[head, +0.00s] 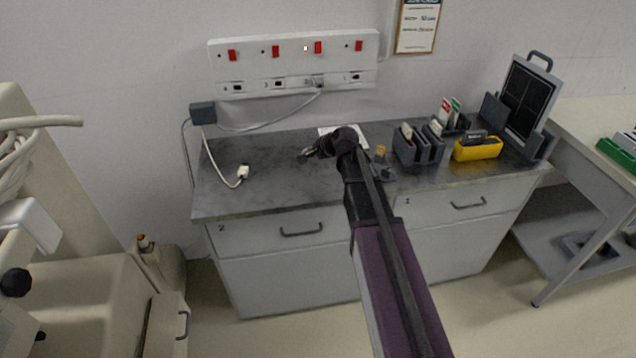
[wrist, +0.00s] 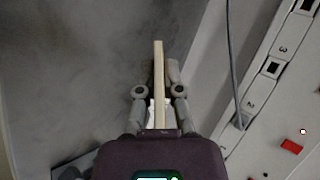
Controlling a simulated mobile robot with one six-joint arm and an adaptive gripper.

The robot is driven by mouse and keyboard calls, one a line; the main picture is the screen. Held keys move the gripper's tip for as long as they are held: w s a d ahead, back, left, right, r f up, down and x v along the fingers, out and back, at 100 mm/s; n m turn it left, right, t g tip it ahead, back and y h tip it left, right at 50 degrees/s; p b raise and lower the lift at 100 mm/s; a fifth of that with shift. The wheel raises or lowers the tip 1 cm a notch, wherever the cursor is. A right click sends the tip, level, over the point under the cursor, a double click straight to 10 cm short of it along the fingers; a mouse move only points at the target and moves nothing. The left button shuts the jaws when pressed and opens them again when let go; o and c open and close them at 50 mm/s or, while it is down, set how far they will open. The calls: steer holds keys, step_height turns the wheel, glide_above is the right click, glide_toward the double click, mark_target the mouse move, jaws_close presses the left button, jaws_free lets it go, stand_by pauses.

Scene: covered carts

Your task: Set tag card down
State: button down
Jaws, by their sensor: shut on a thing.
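The tag card (wrist: 158,70) shows edge-on in the wrist view as a thin cream strip. My gripper (wrist: 158,90) is shut on it, with one finger on each side. The card points away from the palm, over the dark grey worktop. In the head view my gripper (head: 318,150) is above the back middle of the worktop (head: 262,182). The card cannot be made out there. I cannot tell whether its far edge touches the worktop.
A white sheet (head: 329,130) lies behind my gripper, partly hidden. A white plug (head: 243,171) with its cable lies to the left. A grey rack (head: 418,150) and a yellow holder (head: 478,150) stand to the right. A socket panel (head: 293,64) is on the wall. The worktop's left front is clear.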

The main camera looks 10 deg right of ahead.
steer(key=shift+f+b, duration=4.7)
steer(key=shift+f, duration=0.15)
steer(key=c, duration=1)
jaws_free()
steer(key=shift+o, duration=0.2)
steer(key=shift+p+v, duration=2.6)
steer(key=shift+v, duration=1.45)
